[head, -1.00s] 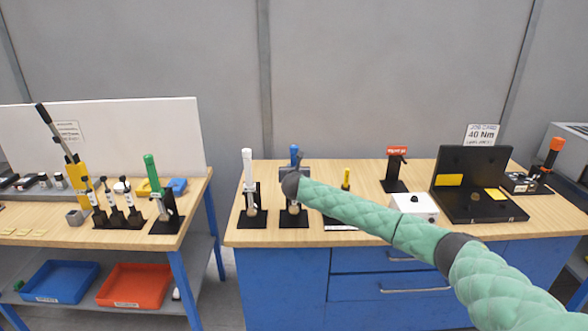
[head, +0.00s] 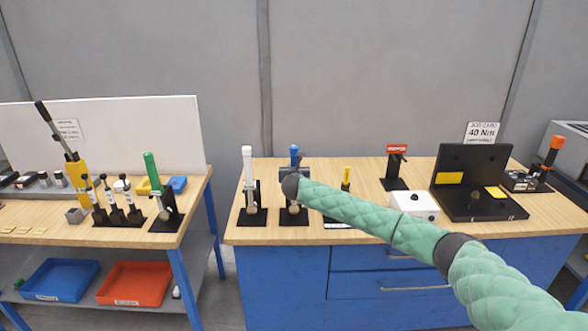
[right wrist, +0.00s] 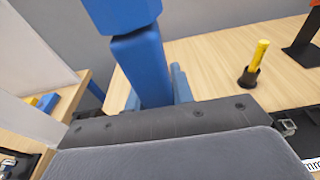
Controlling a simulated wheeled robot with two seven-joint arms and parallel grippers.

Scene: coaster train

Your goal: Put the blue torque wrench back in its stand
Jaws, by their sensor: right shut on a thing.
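The blue torque wrench (head: 294,152) stands upright at its black stand (head: 294,220) on the right-hand bench. Its blue handle top shows above my right gripper (head: 294,172), which is shut around the handle. In the right wrist view the blue handle (right wrist: 143,65) rises from just beyond the gripper's dark body. My gripper and wrist hide the middle of the wrench and most of the stand's upright. I cannot tell whether the wrench is fully seated in the stand. My left gripper is not in view.
A white-handled wrench (head: 247,170) in a similar stand is close on the left. A yellow-handled tool (head: 346,176) stands close on the right, then a white box (head: 415,204) and an open black case (head: 471,165). The bench front is clear.

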